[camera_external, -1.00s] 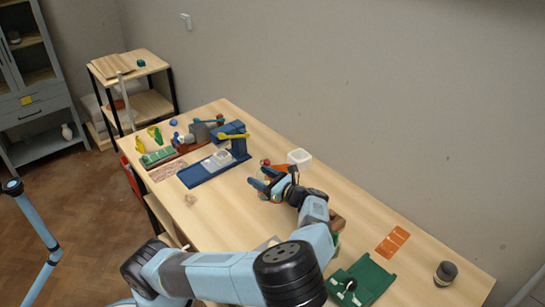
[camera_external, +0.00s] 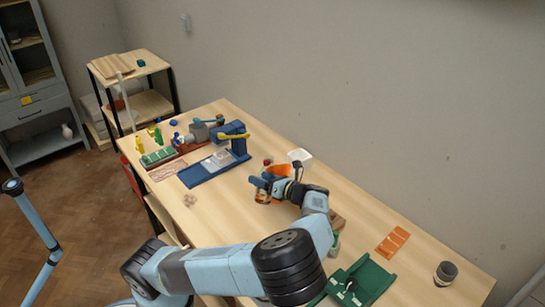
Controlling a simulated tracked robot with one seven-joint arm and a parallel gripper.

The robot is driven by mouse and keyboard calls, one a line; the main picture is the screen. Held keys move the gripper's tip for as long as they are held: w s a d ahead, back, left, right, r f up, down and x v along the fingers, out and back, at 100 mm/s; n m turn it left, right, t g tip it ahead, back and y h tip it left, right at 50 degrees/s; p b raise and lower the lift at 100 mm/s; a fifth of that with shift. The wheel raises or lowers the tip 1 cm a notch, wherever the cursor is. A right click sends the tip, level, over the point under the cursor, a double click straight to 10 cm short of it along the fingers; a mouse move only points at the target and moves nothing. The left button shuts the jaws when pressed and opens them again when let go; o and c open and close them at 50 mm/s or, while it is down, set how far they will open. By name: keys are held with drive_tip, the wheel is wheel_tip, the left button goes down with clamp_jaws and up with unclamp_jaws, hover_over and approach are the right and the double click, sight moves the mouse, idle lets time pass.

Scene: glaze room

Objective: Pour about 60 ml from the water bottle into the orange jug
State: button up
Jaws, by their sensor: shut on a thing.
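My gripper (camera_external: 266,184) is over the middle of the table, seen from behind. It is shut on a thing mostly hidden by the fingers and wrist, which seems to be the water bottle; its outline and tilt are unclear. Orange parts, seemingly of the orange jug (camera_external: 281,170), show just behind and beside the gripper. The gripper covers much of the jug, so I cannot tell whether the two touch. The water level and any stream are too small to see.
A blue stand with a yellow lever (camera_external: 234,143) is to the left. A green tray (camera_external: 363,279), an orange card (camera_external: 392,241) and a dark-topped jar (camera_external: 445,272) are to the right. The front-left tabletop is largely clear.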

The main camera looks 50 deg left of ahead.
drive_tip(key=shift+w+m, duration=0.1)
drive_tip(key=shift+m, duration=0.2)
drive_tip(key=shift+w+a+r+m+h, duration=0.2)
drive_tip(key=shift+r+m+h, duration=0.2)
drive_tip(key=shift+r+m, duration=0.3)
drive_tip(key=m, duration=0.1)
drive_tip(key=s+f+m+p, duration=0.1)
drive_tip(key=shift+d+m+g+h, duration=0.3)
drive_tip(key=shift+g+h, duration=0.1)
drive_tip(key=m, duration=0.2)
drive_tip(key=m+g, duration=0.1)
drive_tip(key=shift+s+d+f+h+p, duration=0.25)
drive_tip(key=shift+s+f+h+p, duration=0.05)
drive_tip(key=shift+s+h, duration=0.1)
drive_tip(key=shift+w+a+r+m, duration=0.3)
drive_tip(key=shift+r+m, duration=0.1)
drive_tip(key=shift+w+r+m+g, duration=0.15)
drive_tip(key=shift+r+m+g, duration=0.1)
drive_tip(key=shift+m+g, duration=0.05)
drive_tip(key=shift+f, duration=0.1)
drive_tip(key=shift+m+h+p, duration=0.3)
drive_tip(key=shift+m+p, duration=0.1)
drive_tip(key=shift+m, duration=0.2)
drive_tip(key=shift+d+f+m+g, duration=0.1)
drive_tip(key=shift+f+m+g, duration=0.2)
drive_tip(key=shift+f, duration=0.15)
